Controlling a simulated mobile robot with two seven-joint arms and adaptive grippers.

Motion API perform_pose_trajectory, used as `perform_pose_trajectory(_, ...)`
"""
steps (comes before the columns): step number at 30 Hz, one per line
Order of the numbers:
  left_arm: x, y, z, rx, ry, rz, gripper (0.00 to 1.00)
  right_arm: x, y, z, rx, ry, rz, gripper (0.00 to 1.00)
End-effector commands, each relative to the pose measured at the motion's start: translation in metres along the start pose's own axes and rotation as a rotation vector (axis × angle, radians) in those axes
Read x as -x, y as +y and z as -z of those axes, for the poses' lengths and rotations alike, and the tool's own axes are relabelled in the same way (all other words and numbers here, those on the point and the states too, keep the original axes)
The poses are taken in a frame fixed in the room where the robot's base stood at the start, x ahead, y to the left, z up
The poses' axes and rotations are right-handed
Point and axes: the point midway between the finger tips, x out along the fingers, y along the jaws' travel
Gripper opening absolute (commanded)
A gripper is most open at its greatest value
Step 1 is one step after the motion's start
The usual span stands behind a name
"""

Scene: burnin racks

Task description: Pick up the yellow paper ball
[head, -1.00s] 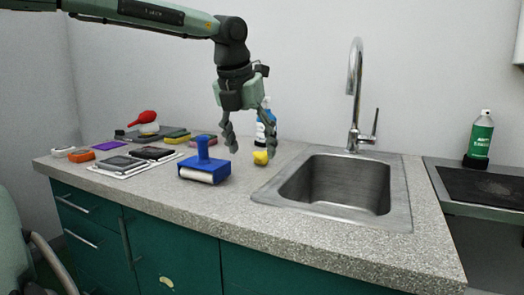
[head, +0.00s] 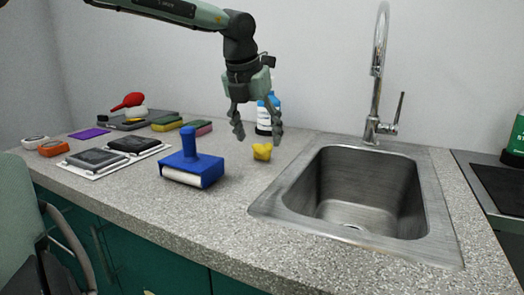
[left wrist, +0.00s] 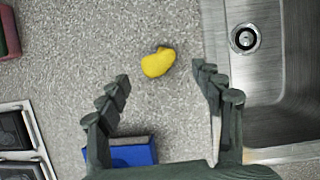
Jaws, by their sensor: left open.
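The yellow paper ball (head: 262,151) lies on the speckled grey counter (head: 235,225), between a blue roller tool and the sink. It also shows in the left wrist view (left wrist: 158,62), ahead of the fingertips and roughly between their lines. My left gripper (head: 258,134) points down above the counter, just behind and above the ball, open and empty. Its two spread fingers also show in the left wrist view (left wrist: 163,76), not touching the ball. My right gripper is not in view.
The blue roller tool (head: 189,165) stands left of the ball. The steel sink (head: 285,203) with its tall faucet (head: 379,80) is at right. A blue-and-white bottle (head: 264,116) stands behind the gripper. Sponges (head: 167,124) and black devices (head: 95,158) lie at left.

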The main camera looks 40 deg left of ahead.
Motion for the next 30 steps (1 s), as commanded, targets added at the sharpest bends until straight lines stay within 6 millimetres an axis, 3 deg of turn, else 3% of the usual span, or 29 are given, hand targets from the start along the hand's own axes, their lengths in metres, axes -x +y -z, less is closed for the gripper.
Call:
perform_pose_trajectory(7,-0.035,0.001,-0.005,-0.001,0.004,-0.001,0.66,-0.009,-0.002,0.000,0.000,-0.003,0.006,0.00)
perform_pose_trajectory(16,-0.040,0.001,-0.005,0.000,0.001,0.001,0.66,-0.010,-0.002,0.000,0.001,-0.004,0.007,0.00)
perform_pose_trajectory(24,-0.039,0.001,-0.005,0.000,0.001,0.001,0.33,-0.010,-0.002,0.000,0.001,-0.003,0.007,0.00)
perform_pose_trajectory(30,-0.039,0.001,-0.005,0.000,0.001,0.001,0.33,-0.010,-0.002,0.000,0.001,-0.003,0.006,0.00)
